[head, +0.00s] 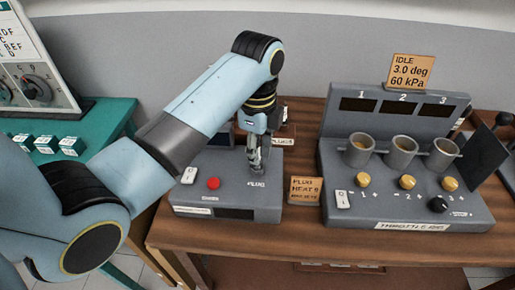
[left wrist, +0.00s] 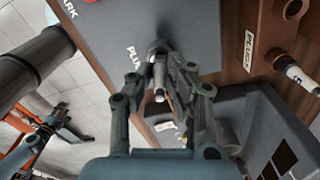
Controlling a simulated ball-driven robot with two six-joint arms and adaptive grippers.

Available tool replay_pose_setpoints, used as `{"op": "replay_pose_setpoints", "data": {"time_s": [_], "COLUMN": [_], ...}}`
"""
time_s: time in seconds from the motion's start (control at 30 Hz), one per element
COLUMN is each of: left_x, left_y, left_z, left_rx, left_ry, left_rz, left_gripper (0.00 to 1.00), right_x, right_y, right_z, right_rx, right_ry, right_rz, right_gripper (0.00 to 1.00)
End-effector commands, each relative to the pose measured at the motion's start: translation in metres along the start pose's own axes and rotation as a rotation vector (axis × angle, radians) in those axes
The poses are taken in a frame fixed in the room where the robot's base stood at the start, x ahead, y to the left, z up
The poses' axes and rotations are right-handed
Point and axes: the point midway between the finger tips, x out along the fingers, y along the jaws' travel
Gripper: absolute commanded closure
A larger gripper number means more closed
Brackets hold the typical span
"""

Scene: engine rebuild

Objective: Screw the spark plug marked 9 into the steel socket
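My left gripper (head: 256,170) points down at the socket beside the PLUG label on the grey tester box (head: 230,192). In the left wrist view its fingers (left wrist: 160,88) are closed around a slim plug (left wrist: 160,96) with a pale metal tip. The plug lines up with the steel socket (left wrist: 157,47), which the fingers partly hide. I cannot tell how deep the plug sits, and no number on it is readable.
Behind the box, a wooden plug rack (left wrist: 265,50) holds another white plug (left wrist: 300,76). The throttle rig (head: 400,190) stands to the right, with a PLUG note card (head: 305,191) between. A red button (head: 213,183) is left of the gripper. A teal bench (head: 105,120) is at left.

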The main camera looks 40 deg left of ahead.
Motion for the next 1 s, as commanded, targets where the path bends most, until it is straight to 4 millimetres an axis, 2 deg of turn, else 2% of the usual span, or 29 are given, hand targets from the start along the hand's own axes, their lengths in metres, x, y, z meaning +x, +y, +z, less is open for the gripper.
{"op": "replay_pose_setpoints", "data": {"time_s": [0.13, 0.3, 0.5, 0.7, 0.9, 1.0], "left_x": [-0.0001, -0.0001, -0.0002, -0.0002, -0.0002, -0.0003], "left_y": [-0.0004, -0.0005, -0.0005, -0.0005, -0.0005, -0.0005], "left_z": [0.0001, 0.0002, 0.0002, 0.0002, 0.0002, 0.0002], "left_rx": [0.000, 0.037, 0.315, 0.471, 0.748, 0.828], "left_ry": [0.000, 0.000, -0.002, -0.002, -0.003, -0.004], "left_rz": [-0.001, -0.002, -0.002, -0.002, -0.002, -0.002], "left_gripper": [1.00, 1.00, 1.00, 1.00, 1.00, 1.00], "right_x": [0.0003, 0.0003, 0.0002, 0.0002, 0.0002, 0.0002], "right_y": [-0.0004, -0.0013, -0.0027, -0.0028, -0.0027, -0.0026], "right_z": [-0.0120, -0.0125, -0.0089, -0.0057, -0.0056, -0.0056], "right_rx": [0.001, 0.001, 0.002, 0.002, 0.002, 0.002], "right_ry": [0.019, 0.019, 0.014, 0.008, 0.008, 0.008], "right_rz": [0.000, -0.001, -0.003, -0.003, -0.003, -0.003], "right_gripper": [0.60, 0.60, 0.60, 0.60, 0.60, 0.60]}}
